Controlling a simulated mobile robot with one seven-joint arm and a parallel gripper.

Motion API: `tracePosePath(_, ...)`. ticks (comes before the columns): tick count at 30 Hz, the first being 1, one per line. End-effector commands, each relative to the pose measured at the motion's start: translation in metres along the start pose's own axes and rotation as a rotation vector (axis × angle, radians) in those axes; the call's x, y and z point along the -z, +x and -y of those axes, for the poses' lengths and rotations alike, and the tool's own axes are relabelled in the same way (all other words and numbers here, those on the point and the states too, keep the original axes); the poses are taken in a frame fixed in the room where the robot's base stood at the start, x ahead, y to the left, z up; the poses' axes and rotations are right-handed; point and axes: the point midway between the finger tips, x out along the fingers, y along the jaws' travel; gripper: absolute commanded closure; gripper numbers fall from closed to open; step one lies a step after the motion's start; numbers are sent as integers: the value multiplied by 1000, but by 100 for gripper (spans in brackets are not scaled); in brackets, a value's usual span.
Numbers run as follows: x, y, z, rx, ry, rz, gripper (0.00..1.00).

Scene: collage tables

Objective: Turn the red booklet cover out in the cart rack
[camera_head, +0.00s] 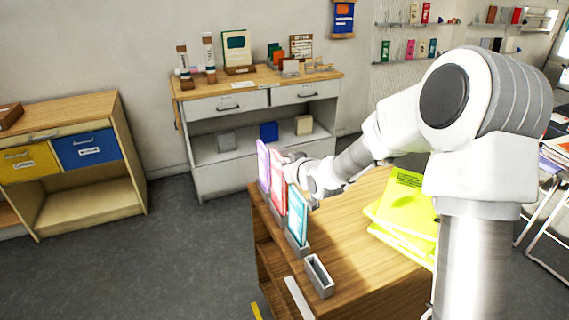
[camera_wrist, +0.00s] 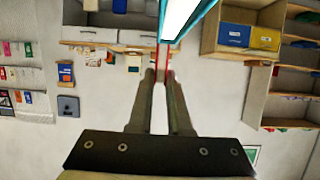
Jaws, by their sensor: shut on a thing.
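The red booklet (camera_head: 278,199) stands upright in the row of grey rack slots along the left edge of the wooden cart (camera_head: 345,250), between a purple booklet (camera_head: 263,166) and a teal booklet (camera_head: 298,214). My gripper (camera_head: 291,166) is at its upper edge, coming from the right. In the wrist view my gripper (camera_wrist: 161,76) has its two fingers close together, shut on the red booklet (camera_wrist: 163,55), which shows edge-on as a thin red strip. Its cover face is not seen there. The teal booklet (camera_wrist: 205,12) is just beyond at the top.
An empty grey slot (camera_head: 319,276) is at the near end of the row. Yellow-green folders (camera_head: 405,210) lie on the cart's right side. A wooden-topped cabinet (camera_head: 255,92) stands behind. Open floor (camera_head: 150,265) lies left of the cart.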

Motion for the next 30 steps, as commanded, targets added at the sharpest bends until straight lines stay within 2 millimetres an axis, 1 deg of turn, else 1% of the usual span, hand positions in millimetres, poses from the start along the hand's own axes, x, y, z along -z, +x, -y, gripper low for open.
tracePosePath(1,-3,2,0,0,0,-1,100)
tracePosePath(6,-8,4,0,0,0,-1,100)
tracePosePath(20,-10,4,0,0,0,-1,100)
tracePosePath(30,-23,10,0,0,0,-1,100)
